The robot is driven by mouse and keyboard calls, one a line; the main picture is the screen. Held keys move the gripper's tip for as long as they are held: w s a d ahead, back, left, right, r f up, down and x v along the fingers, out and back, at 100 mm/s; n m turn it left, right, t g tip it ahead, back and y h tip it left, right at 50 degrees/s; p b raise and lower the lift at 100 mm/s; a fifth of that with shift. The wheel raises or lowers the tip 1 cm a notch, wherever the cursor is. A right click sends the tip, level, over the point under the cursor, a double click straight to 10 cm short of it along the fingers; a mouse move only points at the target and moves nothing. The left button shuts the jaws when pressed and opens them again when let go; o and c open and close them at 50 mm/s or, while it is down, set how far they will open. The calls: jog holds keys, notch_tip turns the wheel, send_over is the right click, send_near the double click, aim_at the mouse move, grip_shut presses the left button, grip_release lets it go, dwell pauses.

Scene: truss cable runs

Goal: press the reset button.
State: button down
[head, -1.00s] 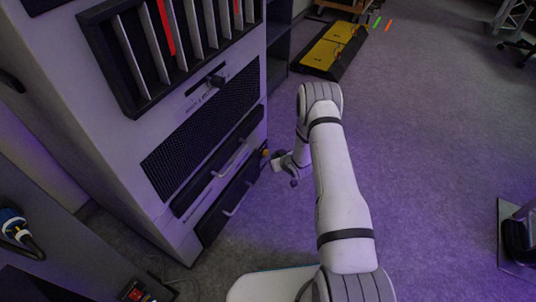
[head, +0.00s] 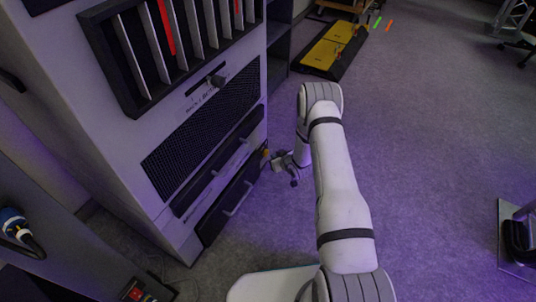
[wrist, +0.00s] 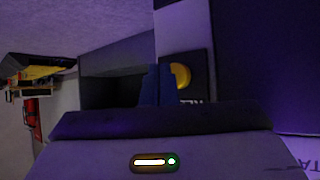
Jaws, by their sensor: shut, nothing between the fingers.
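The reset button is a round yellow button (wrist: 181,77) on a dark plate with partly hidden pale lettering in the wrist view. In the head view it shows as a small yellow spot (head: 266,153) at the cabinet's right edge, by the drawers. My gripper (head: 277,158) is beside that spot, partly hidden by its small size. In the wrist view the dark bluish fingers of my gripper (wrist: 157,84) are together and empty, just left of the button. They overlap the plate's left side. I cannot tell whether they touch the button or plate.
The tall grey cabinet (head: 120,170) with black drawers (head: 230,205) stands left of my arm. Open carpet (head: 430,150) lies to the right. A yellow and black ramp (head: 332,47) lies at the back. A dark stand (head: 518,240) is at the right edge.

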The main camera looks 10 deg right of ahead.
dwell(0.3)
jog(key=shift+w+a+b, duration=0.3)
jog(key=shift+a, duration=0.05)
jog(key=shift+w+a, duration=0.35)
jog(key=shift+a, duration=0.1)
dwell(0.8)
dwell(0.3)
jog(key=shift+s+d, duration=0.6)
jog(key=shift+d, duration=0.2)
jog(key=s+d, duration=0.1)
jog(key=d, duration=0.1)
jog(key=s+d, duration=0.2)
dwell(0.3)
dwell(0.6)
